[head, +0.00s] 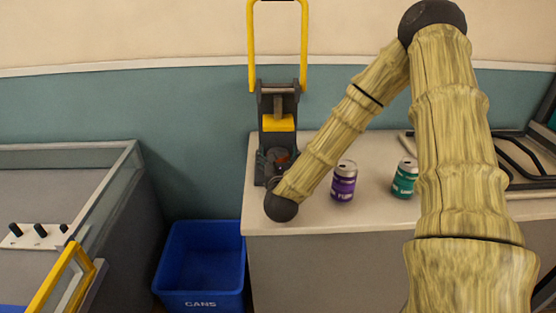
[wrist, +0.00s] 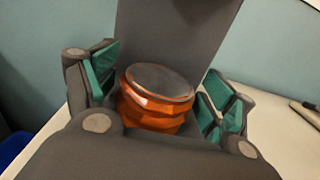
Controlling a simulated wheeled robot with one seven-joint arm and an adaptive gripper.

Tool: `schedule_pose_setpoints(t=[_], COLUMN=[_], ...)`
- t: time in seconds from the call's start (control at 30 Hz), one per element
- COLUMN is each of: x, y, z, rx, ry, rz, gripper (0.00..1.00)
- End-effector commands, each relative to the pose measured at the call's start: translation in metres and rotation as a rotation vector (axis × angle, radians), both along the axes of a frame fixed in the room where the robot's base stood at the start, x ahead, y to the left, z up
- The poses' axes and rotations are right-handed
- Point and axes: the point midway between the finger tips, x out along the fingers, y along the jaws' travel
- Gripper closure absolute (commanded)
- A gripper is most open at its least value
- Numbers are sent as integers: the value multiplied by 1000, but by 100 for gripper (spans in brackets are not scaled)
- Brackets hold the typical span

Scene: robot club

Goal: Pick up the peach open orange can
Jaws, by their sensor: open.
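An orange can (wrist: 153,112) stands between the two fingers of my gripper (wrist: 162,92) in the wrist view. It looks short, with creased, faceted sides and a dark grey top. My gripper is open, with a teal-padded finger on each side of the can. I see a gap at the left finger; contact on the right is hard to tell. The can's lower part is hidden by my gripper. In the head view, only a small orange-red patch (head: 283,160) shows at the foot of the can crusher (head: 279,105), beyond my arm.
The crusher has a yellow handle and stands on a white counter (head: 320,215). A purple can (head: 343,184) and a teal can (head: 404,180) stand to its right. A blue bin (head: 201,260) marked "CANS" sits below left. A glass-sided table (head: 65,190) is further left.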

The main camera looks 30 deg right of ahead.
Motion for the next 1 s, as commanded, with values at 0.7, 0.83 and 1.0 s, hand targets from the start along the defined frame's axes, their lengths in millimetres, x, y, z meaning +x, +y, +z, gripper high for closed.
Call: schedule_pose_setpoints(t=[0.7,0.83,1.0], x=[0,1,3], y=[0,0,5], z=[0,2,16], rx=[1,1,3], ry=[1,0,-2], rz=[0,1,7], gripper=[57,58,58])
